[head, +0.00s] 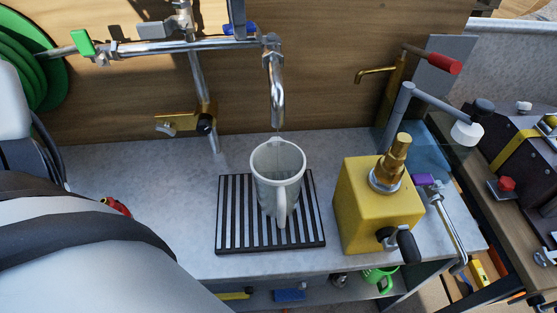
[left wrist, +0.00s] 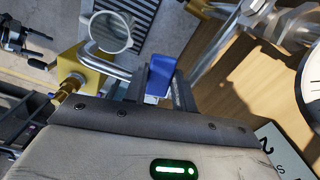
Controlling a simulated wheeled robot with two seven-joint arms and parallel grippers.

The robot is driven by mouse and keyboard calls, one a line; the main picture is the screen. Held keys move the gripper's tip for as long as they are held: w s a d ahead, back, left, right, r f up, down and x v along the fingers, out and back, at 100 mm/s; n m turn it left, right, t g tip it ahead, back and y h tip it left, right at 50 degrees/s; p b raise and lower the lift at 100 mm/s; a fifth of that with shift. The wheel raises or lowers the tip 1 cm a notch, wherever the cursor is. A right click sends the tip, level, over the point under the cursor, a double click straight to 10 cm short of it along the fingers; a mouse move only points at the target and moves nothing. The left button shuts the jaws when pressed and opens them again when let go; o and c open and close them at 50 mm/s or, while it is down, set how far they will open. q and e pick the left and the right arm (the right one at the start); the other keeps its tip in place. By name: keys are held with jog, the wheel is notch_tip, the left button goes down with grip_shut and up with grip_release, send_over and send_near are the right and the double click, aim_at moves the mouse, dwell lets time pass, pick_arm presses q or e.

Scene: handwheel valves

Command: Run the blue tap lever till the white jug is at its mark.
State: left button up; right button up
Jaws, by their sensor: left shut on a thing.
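The white jug (head: 279,190) stands upright on the black slatted drip grate, under the chrome spout (head: 277,85). A faint thin line shows between spout and jug, perhaps water. I cannot make out the jug's mark or its water level. The blue tap lever (head: 228,30) is at the top of the head view, partly hidden by my left gripper (head: 238,14). In the left wrist view the blue lever (left wrist: 160,76) sits between the dark fingers of my left gripper (left wrist: 158,82), which is shut on it. The jug (left wrist: 110,33) also shows there. My right gripper is not in view.
A green-handled tap (head: 83,42) is on the pipe at left. A yellow block (head: 375,205) with a brass fitting stands right of the grate (head: 232,225). A red-handled lever (head: 443,62) and grey pipework are farther right. Bare counter lies left of the grate.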

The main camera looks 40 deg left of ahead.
pick_arm(q)
jog(key=shift+w+a+m, duration=0.35)
jog(key=shift+m, duration=0.45)
jog(key=o, duration=0.4)
jog(key=shift+w+a+m, duration=0.15)
jog(key=shift+m, duration=0.25)
jog(key=o, duration=0.4)
jog(key=shift+o, duration=0.2)
jog(key=shift+r, duration=3.05)
notch_tip(320, 180, up, 16)
